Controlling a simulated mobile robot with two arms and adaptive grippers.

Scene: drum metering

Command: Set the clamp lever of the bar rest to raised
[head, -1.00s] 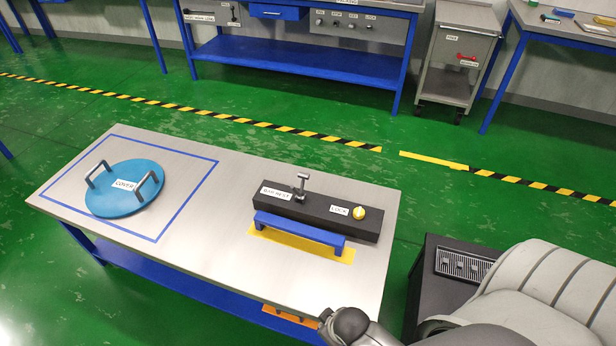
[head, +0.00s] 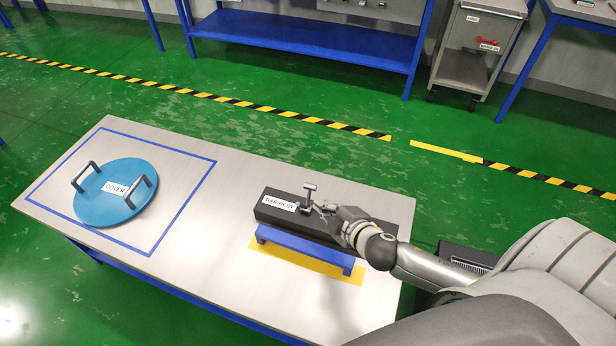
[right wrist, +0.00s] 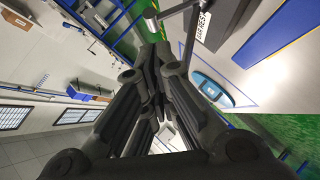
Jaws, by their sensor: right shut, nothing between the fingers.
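The bar rest (head: 268,214) is a black block with a white label, lying on the steel-topped table. Its clamp lever (head: 309,190) is a small grey metal T-shaped piece standing up from the top of the block. A grey metal piece that looks like the lever (right wrist: 151,17) shows at the top of the right wrist view, just beyond the fingertips. My right gripper (head: 322,207) is shut and empty, close beside the lever on its right; I cannot tell whether they touch. My left gripper is out of view.
A blue bar (head: 300,246) runs along the front of the block over a yellow patch. A round blue cover (head: 113,205) with two handles lies inside a blue taped outline at left. The table (head: 205,235) between them is bare.

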